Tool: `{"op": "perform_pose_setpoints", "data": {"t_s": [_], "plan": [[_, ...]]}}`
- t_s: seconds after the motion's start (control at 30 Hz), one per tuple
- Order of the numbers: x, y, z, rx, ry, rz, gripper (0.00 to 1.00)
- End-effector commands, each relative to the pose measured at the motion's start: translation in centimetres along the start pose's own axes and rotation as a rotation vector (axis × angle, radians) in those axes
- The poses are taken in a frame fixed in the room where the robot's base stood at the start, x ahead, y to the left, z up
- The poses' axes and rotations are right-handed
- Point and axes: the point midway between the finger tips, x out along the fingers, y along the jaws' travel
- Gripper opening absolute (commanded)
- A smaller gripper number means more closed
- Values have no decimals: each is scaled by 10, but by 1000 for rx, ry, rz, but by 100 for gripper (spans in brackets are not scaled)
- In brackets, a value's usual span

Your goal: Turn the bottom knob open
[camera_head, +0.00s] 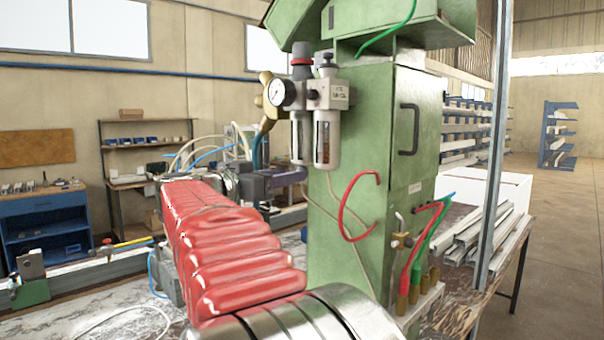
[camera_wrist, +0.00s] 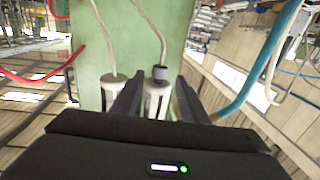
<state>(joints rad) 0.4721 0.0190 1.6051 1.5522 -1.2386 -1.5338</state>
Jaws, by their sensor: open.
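The air filter and regulator unit (camera_head: 318,98) is fixed to the green machine, with a pressure gauge (camera_head: 280,92) and two hanging bowls. The wrist view appears upside down and shows both bowls from below. A small dark grey knob (camera_wrist: 160,73) sits at the end of one bowl, with a pale hose leading from it. The other bowl (camera_wrist: 113,82) has a plain pale end and its own hose. My gripper (camera_head: 290,175) is just below the left bowl. In the wrist view its open fingers (camera_wrist: 158,98) stand either side of the knobbed bowl. Contact cannot be told.
A blue hose (camera_wrist: 262,72) curves close to one finger. Red hoses (camera_head: 348,205) hang on the green cabinet (camera_head: 412,130). Metal profiles (camera_head: 487,235) lie on the bench at right. A blue workbench (camera_head: 45,225) stands behind at left.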

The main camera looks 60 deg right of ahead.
Motion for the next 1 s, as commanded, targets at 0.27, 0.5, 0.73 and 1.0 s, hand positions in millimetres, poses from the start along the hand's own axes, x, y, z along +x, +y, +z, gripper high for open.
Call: {"op": "perform_pose_setpoints", "data": {"t_s": [0.27,0.5,0.73,1.0], "plan": [[41,1,1,-1,0,3,40],[59,0,0,-1,0,0,40],[60,0,0,-1,0,-1,40],[60,0,0,-1,0,-1,26]]}}
